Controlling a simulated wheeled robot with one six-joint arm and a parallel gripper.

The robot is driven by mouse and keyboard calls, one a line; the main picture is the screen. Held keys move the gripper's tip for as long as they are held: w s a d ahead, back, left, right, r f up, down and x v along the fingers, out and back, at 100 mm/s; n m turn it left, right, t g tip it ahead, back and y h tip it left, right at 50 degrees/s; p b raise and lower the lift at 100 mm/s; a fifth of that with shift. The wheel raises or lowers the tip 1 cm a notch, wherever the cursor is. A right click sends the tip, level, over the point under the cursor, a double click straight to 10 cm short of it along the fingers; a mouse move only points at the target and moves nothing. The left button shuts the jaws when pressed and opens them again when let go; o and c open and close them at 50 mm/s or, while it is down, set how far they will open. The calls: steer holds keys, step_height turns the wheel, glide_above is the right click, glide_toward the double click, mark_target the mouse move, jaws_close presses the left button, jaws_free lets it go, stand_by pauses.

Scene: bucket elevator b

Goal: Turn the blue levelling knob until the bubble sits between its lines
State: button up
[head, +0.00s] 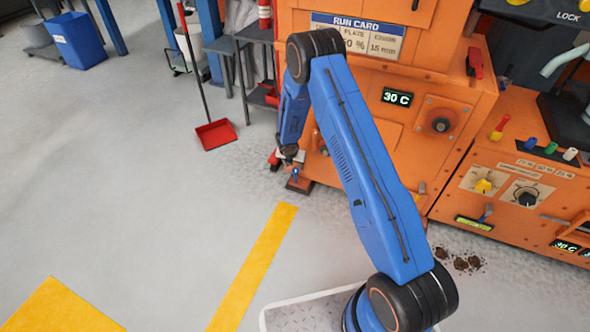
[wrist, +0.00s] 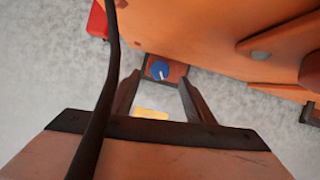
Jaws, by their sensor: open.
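The blue levelling knob (wrist: 159,70) has a white pointer mark and sits on a small brown block at the foot of the orange machine. In the head view the knob (head: 296,174) shows just below my gripper (head: 289,153). In the wrist view my gripper (wrist: 160,80) is open, with the knob showing between its two fingertips and neither finger visibly touching it. A small yellow-green strip (head: 474,223) on the machine's lower right front may be the bubble level; its bubble and lines are too small to make out.
The orange machine (head: 458,160) stands close beside the gripper, with a 30 C display (head: 397,97). A red dustpan (head: 215,134) lies on the floor to the left. Dark debris (head: 460,263) lies by the machine's base. The floor around the yellow stripe (head: 254,265) is clear.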

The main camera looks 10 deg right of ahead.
mark_target(295, 170)
steer(key=shift+x, duration=2.75)
steer(key=c, duration=1.1)
